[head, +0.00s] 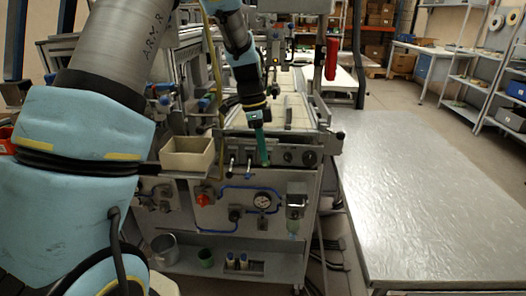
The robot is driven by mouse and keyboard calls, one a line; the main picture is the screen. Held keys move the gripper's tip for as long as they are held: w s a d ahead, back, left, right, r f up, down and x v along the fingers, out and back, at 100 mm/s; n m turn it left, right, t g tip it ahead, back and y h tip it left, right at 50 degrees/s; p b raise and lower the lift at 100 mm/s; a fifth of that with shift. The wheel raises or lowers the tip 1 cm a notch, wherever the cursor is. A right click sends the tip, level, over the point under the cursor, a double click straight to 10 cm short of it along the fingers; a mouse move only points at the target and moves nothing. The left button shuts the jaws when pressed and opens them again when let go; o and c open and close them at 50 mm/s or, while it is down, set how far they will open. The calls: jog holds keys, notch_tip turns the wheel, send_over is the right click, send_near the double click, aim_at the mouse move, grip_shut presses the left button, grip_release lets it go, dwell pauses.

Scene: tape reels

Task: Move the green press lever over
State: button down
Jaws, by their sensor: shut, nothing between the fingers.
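The green press lever (263,148) is a slim green bar at the front panel of the machine, in the row of controls, and it stands close to upright. My gripper (258,122) points down from above at the lever's upper end. It looks shut, with nothing held between the fingers. The fingertips are small and dark here, and I cannot tell whether they touch the lever or are just in front of it or behind it.
Dark-handled levers (249,165) stand left of the green one, and round knobs (288,157) are to its right. A beige bin (187,155) sits at the left. A pressure gauge (262,200) is below. A bare metal table (430,200) fills the right.

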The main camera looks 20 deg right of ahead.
jog(key=f+t+b, duration=0.1)
jog(key=b, duration=0.2)
jog(key=s+f+t+h+b, duration=0.1)
jog(key=b, duration=0.3)
jog(key=t+b, duration=0.1)
jog(key=b, duration=0.2)
jog(key=shift+s+a+f+t+h, duration=0.35)
jog(key=shift+a+f+t+h, duration=0.05)
jog(key=shift+r+p, duration=0.4)
jog(key=shift+r, duration=0.4)
